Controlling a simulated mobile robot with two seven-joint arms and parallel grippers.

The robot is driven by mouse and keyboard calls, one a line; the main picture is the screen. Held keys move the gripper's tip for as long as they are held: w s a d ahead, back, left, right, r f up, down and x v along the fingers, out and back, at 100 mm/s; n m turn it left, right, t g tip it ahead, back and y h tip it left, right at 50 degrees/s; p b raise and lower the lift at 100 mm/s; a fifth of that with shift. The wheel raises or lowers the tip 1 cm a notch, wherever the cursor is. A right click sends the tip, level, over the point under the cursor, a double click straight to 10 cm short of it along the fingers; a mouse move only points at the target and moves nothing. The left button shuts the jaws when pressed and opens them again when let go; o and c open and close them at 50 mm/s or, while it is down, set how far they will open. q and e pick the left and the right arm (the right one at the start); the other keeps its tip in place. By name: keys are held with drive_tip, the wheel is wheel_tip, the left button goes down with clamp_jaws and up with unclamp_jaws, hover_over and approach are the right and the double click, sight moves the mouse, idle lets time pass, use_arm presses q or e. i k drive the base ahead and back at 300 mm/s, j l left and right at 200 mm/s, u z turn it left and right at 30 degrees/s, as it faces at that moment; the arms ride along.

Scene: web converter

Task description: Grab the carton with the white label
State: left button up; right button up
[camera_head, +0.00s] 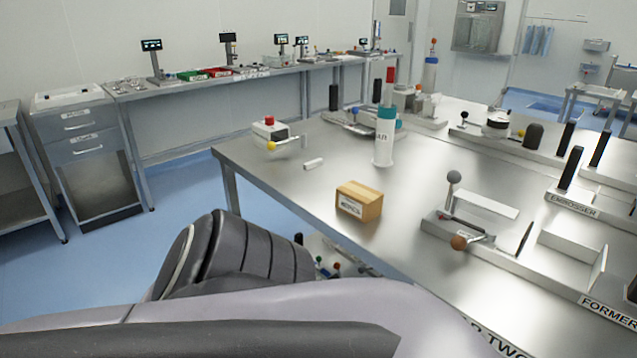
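A small brown carton (368,196) with a white label on its front face stands upright on the steel table (320,202), near the table's front edge. Nothing touches it. My arm fills the bottom of the view, with a dark ribbed section and a grey link, below and in front of the table. Neither gripper shows in the view, so I cannot see any fingers. The arm hides part of the floor and the table's lower front.
A white bottle with a teal cap (384,138) stands behind the carton, and a small white piece (313,164) lies to its left. A lever fixture (460,222) stands to its right. A red-button box (270,129) is at the table's back left corner. Bare steel surrounds the carton.

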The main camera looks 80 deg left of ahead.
sight(364, 203)
drive_tip(key=u, duration=2.25)
